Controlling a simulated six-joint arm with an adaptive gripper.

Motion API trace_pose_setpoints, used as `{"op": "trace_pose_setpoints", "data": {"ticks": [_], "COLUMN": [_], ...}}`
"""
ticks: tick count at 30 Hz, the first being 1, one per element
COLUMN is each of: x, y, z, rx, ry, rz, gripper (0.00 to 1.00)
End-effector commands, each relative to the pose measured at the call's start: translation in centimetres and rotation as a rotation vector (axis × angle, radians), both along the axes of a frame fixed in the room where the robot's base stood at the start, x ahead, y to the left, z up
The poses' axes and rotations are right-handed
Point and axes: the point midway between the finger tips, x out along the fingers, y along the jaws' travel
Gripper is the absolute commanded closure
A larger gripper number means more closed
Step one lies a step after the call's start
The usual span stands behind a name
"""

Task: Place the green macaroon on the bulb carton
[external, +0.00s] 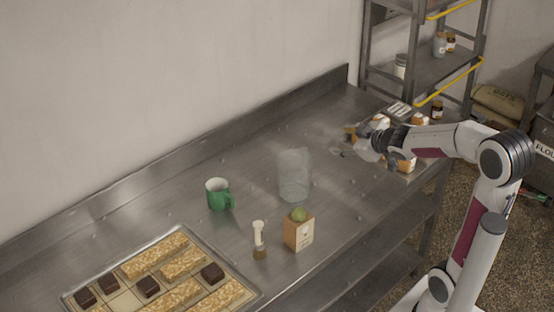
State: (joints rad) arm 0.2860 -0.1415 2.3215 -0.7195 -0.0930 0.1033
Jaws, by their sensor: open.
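A small round green item that looks like the green macaroon (298,214) rests on top of an orange-brown and white carton (298,234), which looks like the bulb carton. The carton stands upright near the table's front edge. My gripper (356,144) is open, well behind and to the right of the carton, apart from the macaroon. It is low over the table beside several small orange and white boxes (407,165), and the arm partly hides them. The small size of the gripper makes its fingertips hard to make out.
A clear glass vessel (294,175) stands just behind the carton. A green mug (218,194) and an upright brush (259,240) are to its left. A tray of bars and dark squares (240,291) lies front left. A metal shelf rack (428,68) stands at the back right.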

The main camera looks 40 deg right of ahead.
Motion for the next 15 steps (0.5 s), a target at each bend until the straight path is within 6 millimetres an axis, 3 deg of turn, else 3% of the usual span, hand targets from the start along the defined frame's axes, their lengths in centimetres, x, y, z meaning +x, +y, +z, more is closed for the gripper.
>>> {"op": "trace_pose_setpoints", "data": {"ticks": [6, 15], "x": [-5.0, -12.9], "y": [1.1, 4.2], "z": [0.7, -0.3], "rx": [0.062, 0.197], "ry": [0.061, 0.188], "rz": [-0.116, -0.219], "gripper": [0.54, 0.54]}}
